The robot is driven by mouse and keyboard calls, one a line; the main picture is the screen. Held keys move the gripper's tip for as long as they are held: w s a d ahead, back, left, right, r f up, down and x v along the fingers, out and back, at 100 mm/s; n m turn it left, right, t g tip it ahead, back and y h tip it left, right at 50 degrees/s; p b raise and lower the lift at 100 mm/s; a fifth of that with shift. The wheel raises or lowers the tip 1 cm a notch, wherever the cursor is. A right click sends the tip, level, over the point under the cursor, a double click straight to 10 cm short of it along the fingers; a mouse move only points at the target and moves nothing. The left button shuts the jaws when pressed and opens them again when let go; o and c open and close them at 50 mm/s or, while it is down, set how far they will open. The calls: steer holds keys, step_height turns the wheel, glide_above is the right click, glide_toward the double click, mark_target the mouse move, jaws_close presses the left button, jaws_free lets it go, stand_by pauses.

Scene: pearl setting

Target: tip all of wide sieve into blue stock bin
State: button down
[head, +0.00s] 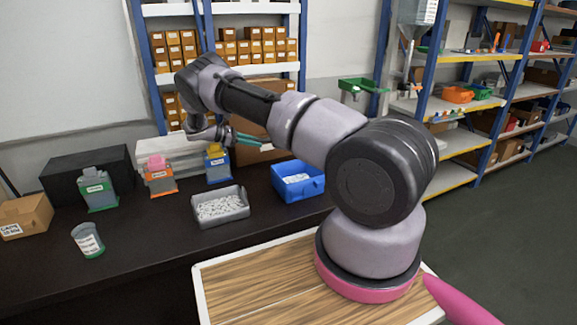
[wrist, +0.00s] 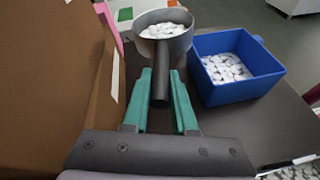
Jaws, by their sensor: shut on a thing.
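My gripper (wrist: 160,84) is shut on the dark handle of the wide sieve (wrist: 178,46), with one green finger on each side of it. The sieve is a round grey pan holding a heap of white pieces (wrist: 162,30). It looks about upright. The blue stock bin (wrist: 238,93) is to the right of the sieve in the wrist view and has white pieces on its floor. The bin stands on the dark counter in the head view (head: 300,194). My gripper (head: 246,138) shows partly there, behind the bin; the sieve is not clearly visible in that view.
A grey bin (head: 224,217) of white pieces stands left of the blue bin. Several small dispensers (head: 159,177) stand further left, with a labelled cup (head: 87,240) in front. A brown box (wrist: 50,70) rises close beside my gripper on the left.

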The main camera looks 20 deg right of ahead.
steer(key=shift+x, duration=0.75)
steer(key=shift+w, duration=0.1)
steer(key=shift+s+a+r+m+t+h, duration=0.15)
steer(key=shift+s+m+t, duration=0.35)
steer(key=shift+s+m, duration=0.3)
steer(key=shift+s+a+r+m+t+h, duration=0.15)
steer(key=shift+s+m+t, duration=0.4)
steer(key=shift+s, duration=0.35)
steer(key=shift+s+r+m, duration=0.25)
steer(key=shift+s+m, duration=0.4)
steer(key=shift+s, duration=0.15)
steer(key=shift+s+a+f+m+t+h, duration=0.1)
steer(key=shift+s+f+m+t+h, duration=0.1)
steer(key=shift+s+m+t, duration=0.2)
steer(key=shift+s+a+f+m+t+h, duration=0.15)
steer(key=shift+s+m+t+h, duration=0.1)
steer(key=shift+s, duration=0.25)
steer(key=shift+s+f+m+t, duration=0.3)
steer(key=shift+s+f+m, duration=0.1)
steer(key=shift+m, duration=0.15)
steer(key=shift+s+a+r+m+t+h, duration=0.1)
steer(key=shift+s+r+m+t+h, duration=0.3)
steer(key=shift+m, duration=0.6)
steer(key=shift+s+a+r+m+t+h, duration=0.15)
steer(key=shift+s+r+m+h, duration=0.35)
steer(key=shift+m, duration=0.5)
stand_by(1.2)
